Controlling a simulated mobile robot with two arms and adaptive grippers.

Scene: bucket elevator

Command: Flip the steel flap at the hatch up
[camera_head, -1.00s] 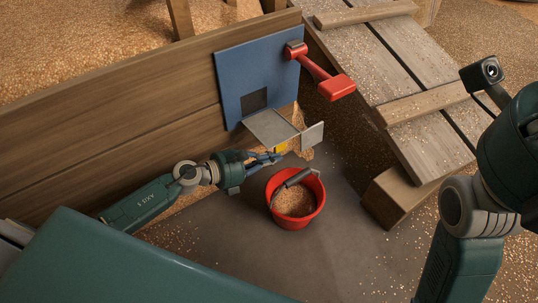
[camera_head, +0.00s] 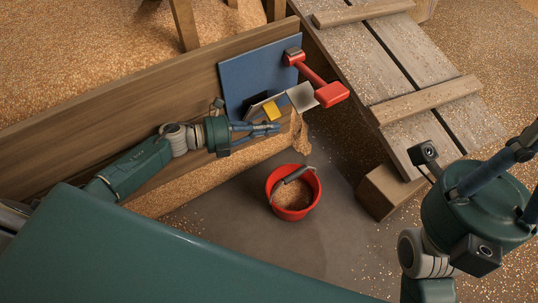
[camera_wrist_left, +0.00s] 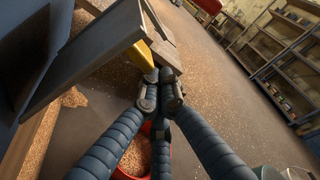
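The steel flap (camera_head: 300,96) is at the blue hatch plate (camera_head: 250,72), tilted up and partly covering the dark opening. A yellow patch (camera_head: 271,110) marks its underside. In the left wrist view the grey flap (camera_wrist_left: 90,55) slants across the upper left, with the yellow patch (camera_wrist_left: 141,57) just above the fingertips. My left gripper (camera_head: 272,128) has its fingers drawn together below the flap; the tips (camera_wrist_left: 160,82) look close to or touching its underside beside the yellow patch. My right gripper (camera_head: 505,165) is at the right edge, partly cut off.
A red bucket (camera_head: 292,213) of grain stands on the floor below. Grain lies along the wooden wall (camera_head: 120,100). A wooden ramp (camera_head: 410,70) rises at right.

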